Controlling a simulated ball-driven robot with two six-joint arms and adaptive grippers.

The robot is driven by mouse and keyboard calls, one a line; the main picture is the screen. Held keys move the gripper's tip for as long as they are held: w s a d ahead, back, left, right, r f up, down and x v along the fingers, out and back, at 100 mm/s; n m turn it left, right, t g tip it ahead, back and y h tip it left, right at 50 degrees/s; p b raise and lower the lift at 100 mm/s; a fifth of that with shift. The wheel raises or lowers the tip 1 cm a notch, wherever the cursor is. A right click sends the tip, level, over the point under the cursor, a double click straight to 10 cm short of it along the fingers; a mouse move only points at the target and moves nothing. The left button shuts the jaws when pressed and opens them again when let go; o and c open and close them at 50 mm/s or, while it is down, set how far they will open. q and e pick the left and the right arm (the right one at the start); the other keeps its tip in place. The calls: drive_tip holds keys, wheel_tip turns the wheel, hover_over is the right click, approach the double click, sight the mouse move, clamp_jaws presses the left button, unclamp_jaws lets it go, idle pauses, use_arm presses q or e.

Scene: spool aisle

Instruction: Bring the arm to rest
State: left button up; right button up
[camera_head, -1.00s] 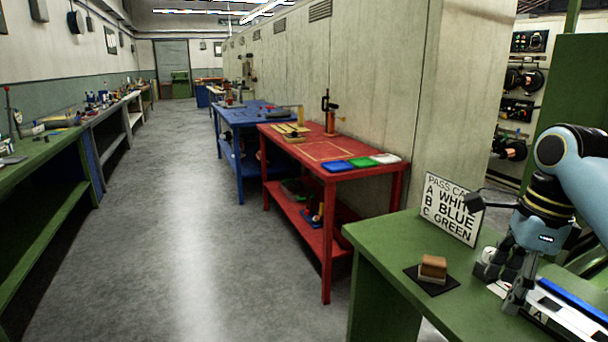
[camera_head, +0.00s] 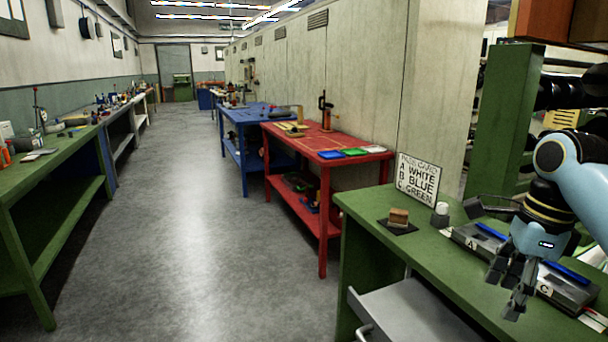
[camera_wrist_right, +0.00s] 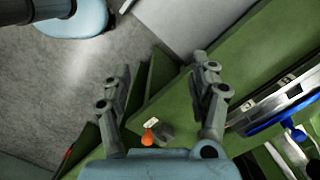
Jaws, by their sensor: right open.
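My right gripper (camera_head: 507,290) hangs with its fingers pointing down above the green workbench (camera_head: 366,203) at the right of the head view. Its jaws are open, and no object shows between them. In the right wrist view the two fingers of the gripper (camera_wrist_right: 161,72) stand well apart, with the green bench edge and grey floor beyond. My light blue right arm comes in from the right edge. The left gripper is in no view.
A grey drawer (camera_head: 415,308) stands open from the bench front. On the bench are a pass card sign (camera_head: 417,178), a brown block (camera_head: 398,217) on a black pad, and a white-topped cylinder (camera_head: 440,213). A red table (camera_head: 330,140) stands beyond. The aisle floor is clear.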

drive_tip(key=s+a+f+n+g+b, duration=0.1)
drive_tip(key=s+f+g+b, duration=0.1)
drive_tip(key=s+f, duration=0.8)
drive_tip(key=s+f+n+g+b, duration=0.15)
drive_tip(key=s+f, duration=0.45)
drive_tip(key=f, duration=0.9)
drive_tip(key=s+a+f+n+g+b, duration=0.1)
drive_tip(key=s+f+b, duration=0.1)
drive_tip(key=s+f, duration=0.8)
use_arm(q)
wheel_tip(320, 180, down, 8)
drive_tip(key=b, duration=0.2)
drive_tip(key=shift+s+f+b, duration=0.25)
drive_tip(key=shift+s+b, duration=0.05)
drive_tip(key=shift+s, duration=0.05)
use_arm(e)
drive_tip(key=s+f+n+t+h, duration=0.2)
drive_tip(key=s+f+n+t, duration=0.2)
drive_tip(key=s+f+n, duration=1.4)
wheel_tip(320, 180, down, 2)
drive_tip(key=shift+s+d+f+n+t, duration=0.1)
drive_tip(key=shift+s+d+n+t, duration=0.3)
drive_tip(key=shift+n, duration=0.35)
drive_tip(key=shift+c, duration=0.3)
